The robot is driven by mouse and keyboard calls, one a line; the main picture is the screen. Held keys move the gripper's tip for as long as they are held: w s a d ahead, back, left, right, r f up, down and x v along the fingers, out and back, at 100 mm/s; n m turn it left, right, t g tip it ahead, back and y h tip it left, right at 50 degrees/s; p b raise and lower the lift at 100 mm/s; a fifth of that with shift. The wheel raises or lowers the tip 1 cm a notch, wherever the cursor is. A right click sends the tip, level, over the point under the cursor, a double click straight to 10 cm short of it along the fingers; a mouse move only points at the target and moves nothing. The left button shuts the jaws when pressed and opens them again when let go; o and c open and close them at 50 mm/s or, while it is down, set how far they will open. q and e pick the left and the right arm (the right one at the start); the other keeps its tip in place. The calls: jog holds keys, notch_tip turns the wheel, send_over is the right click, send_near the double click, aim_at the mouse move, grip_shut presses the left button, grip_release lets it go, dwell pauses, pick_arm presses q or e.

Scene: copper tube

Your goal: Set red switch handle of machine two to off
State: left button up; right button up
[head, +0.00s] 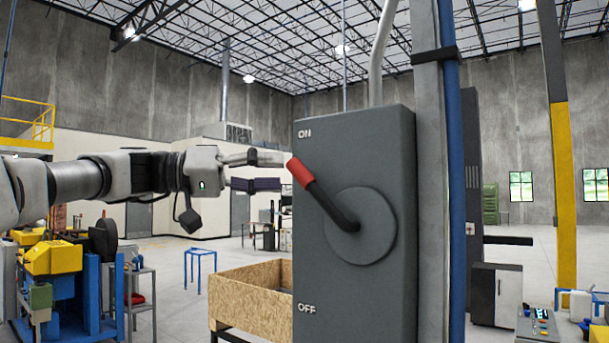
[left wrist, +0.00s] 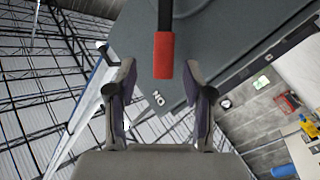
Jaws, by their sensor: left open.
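The grey switch box (head: 330,250) stands right of centre in the head view, marked ON near its top and OFF near its bottom. Its black lever with a red handle (head: 300,172) points up and left from the round hub (head: 361,225), nearer the ON mark. My left gripper (head: 283,172) comes in from the left, open, with its fingertips beside the red end. In the left wrist view the red handle (left wrist: 163,56) lies between the spread fingers of the gripper (left wrist: 163,80), near their tips. Contact cannot be told. My right gripper is not seen.
A grey post with a blue pipe (head: 453,200) runs along the box's right side. Blue and yellow machinery (head: 60,260) is at the lower left. A yellow-and-grey column (head: 563,180) is at the right.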

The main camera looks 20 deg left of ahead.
aim_at(300, 175)
pick_arm(q)
jog(key=p+x, duration=0.1)
jog(key=x, duration=0.4)
jog(key=shift+w, duration=0.2)
jog(key=shift+w+d+f+p, duration=0.1)
jog(key=shift+w+d+p, duration=0.05)
jog(key=shift+w+p, duration=0.15)
jog(key=shift+s, duration=0.25)
jog(key=shift+c, duration=1.1)
jog(key=c, duration=0.5)
grip_shut()
